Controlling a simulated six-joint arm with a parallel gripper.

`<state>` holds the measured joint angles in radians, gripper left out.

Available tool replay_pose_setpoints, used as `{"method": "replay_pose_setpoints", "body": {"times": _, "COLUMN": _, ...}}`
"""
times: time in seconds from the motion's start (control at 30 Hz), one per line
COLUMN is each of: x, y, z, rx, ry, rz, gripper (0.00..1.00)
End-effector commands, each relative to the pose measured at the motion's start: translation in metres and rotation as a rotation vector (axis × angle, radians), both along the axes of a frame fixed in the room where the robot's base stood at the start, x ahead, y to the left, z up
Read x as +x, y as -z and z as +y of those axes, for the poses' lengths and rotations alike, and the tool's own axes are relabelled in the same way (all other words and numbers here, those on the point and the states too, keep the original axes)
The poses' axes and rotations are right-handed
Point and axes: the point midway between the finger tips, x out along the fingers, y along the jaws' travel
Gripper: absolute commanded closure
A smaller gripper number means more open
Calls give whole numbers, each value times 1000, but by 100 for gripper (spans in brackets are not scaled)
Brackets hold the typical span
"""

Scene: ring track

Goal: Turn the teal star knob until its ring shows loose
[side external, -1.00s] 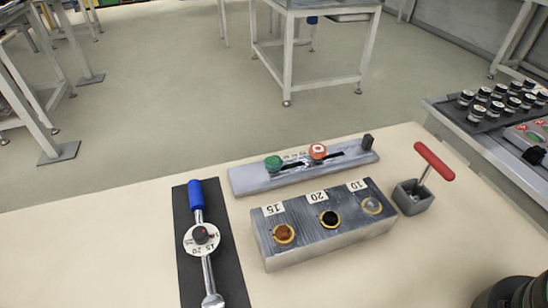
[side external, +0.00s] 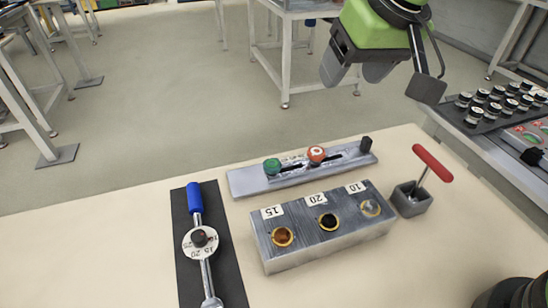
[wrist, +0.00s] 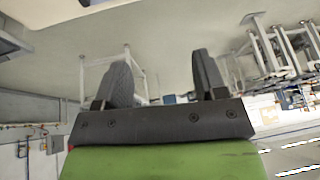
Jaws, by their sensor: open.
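A green knob (side external: 272,166), the nearest to teal in view, sits at the left end of a grey slotted rail (side external: 240,184) in the side external view. Its star shape and any ring at its base are too small to read. An orange-red knob (side external: 316,154) sits farther right on the same rail. My gripper (side external: 352,74) is high at the top of the side external view, well above and away from the rail. In the wrist view its two dark fingers (wrist: 164,75) are apart with nothing between them. The wrist view shows no knob.
A grey block (side external: 330,242) with several round sockets stands in front of the rail. A blue-handled wrench (side external: 195,198) lies on a dark mat at left. A red T-handle (side external: 432,162) stands in a grey block at right. The table's left part is clear.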

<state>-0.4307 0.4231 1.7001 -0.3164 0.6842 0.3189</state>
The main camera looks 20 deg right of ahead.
Motion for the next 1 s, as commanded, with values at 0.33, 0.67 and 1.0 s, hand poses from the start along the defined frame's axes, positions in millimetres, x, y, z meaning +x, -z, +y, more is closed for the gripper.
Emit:
{"method": "replay_pose_setpoints", "body": {"times": 0.33, "x": 27, "y": 102, "z": 78, "rx": -88, "ry": -161, "rz": 26, "gripper": 35}}
{"method": "replay_pose_setpoints", "body": {"times": 0.67, "x": 38, "y": 140, "z": 85, "rx": -96, "ry": -171, "rz": 28, "gripper": 35}}
{"method": "replay_pose_setpoints", "body": {"times": 1.0, "x": 59, "y": 191, "z": 90, "rx": -95, "ry": -170, "rz": 27, "gripper": 35}}
